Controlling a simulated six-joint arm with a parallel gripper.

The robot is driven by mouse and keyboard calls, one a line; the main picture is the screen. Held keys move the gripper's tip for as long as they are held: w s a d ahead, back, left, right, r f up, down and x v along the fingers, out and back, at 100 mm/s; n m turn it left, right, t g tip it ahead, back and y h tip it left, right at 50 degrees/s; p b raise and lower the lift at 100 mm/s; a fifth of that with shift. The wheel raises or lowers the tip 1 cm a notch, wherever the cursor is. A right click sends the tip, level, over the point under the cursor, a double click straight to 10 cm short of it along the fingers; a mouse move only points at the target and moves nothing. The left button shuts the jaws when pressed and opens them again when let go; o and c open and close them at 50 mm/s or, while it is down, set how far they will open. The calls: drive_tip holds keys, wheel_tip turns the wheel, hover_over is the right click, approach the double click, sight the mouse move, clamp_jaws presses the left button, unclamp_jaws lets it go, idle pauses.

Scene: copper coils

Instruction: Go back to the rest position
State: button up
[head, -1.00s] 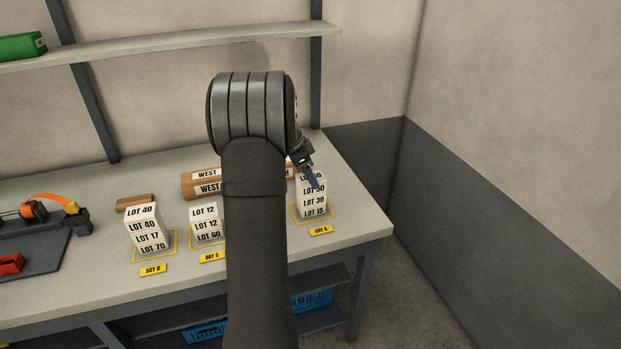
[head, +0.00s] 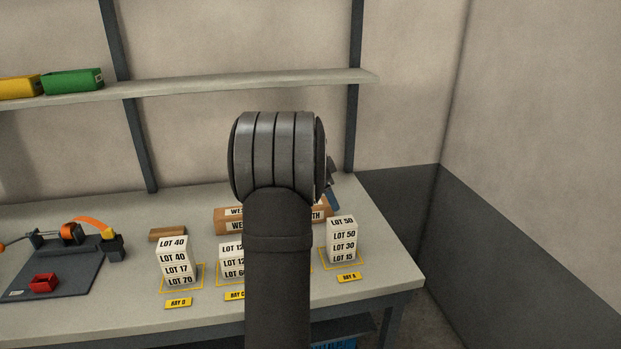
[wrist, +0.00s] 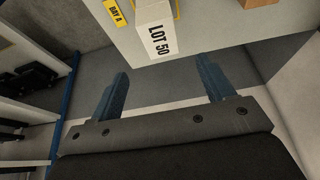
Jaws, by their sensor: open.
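My gripper (wrist: 162,88) is open in the wrist view, with two blue fingers apart and nothing between them. In the head view my gripper (head: 333,190) is mostly hidden behind my arm, with its tip showing just above the right-hand stack. That stack of white boxes (head: 342,240) reads LOT 50, LOT 50, LOT 30 and LOT 15 from the top and stands upright in a yellow outline. Its top LOT 50 box (wrist: 155,35) shows beyond the fingers in the wrist view, apart from them, next to the BAY A label (wrist: 115,13).
The Bay D stack (head: 175,262) stands left, and the Bay C stack (head: 232,262) is partly behind my arm. Brown boxes (head: 226,222) lie behind them. A dark mat (head: 65,275) with a red bin (head: 44,283) is at left. A shelf (head: 250,83) runs above the bench (head: 385,270).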

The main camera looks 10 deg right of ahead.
sight(342, 222)
drive_tip(key=x, duration=1.2)
wheel_tip(342, 222, up, 2)
drive_tip(key=shift+r, duration=1)
